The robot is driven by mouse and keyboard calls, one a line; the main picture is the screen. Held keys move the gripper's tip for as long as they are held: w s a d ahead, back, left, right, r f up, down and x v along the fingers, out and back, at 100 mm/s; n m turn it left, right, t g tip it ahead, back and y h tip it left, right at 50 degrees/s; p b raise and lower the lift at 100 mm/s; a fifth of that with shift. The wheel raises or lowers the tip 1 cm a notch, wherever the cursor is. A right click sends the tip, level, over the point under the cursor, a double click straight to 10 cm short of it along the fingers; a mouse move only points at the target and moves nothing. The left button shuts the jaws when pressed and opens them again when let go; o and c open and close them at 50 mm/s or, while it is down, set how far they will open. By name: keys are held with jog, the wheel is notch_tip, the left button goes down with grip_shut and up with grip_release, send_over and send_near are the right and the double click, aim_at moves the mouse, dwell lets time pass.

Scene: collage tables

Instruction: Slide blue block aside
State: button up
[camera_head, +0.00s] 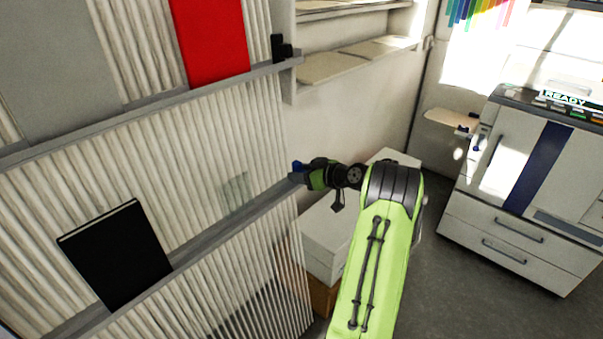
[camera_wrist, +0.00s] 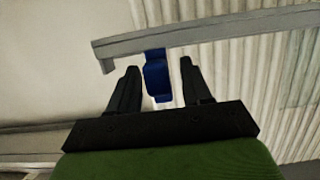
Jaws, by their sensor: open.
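The blue block (camera_wrist: 156,78) sits at the grey rail near its end in the wrist view. It lies between and slightly beyond the two dark fingers of my gripper (camera_wrist: 156,88), with a visible gap on each side. My gripper is open. In the head view, the blue block (camera_head: 297,166) shows as a small blue patch at the tip of my gripper (camera_head: 302,177), by the end of the middle rail. Its lower part and the exact contact with the fingers are too small to tell there.
The grey rail (camera_head: 235,217) runs along a ribbed wall panel. A black book-like panel (camera_head: 115,254) leans on the left, and a red panel (camera_head: 210,40) stands on the upper rail. White boxes (camera_head: 322,240) stand below my arm. A large printer (camera_head: 530,180) stands at right, with open floor before it.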

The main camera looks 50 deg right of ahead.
jog(key=p+v, duration=0.2)
jog(key=v, duration=1.3)
jog(key=shift+s+r, duration=0.15)
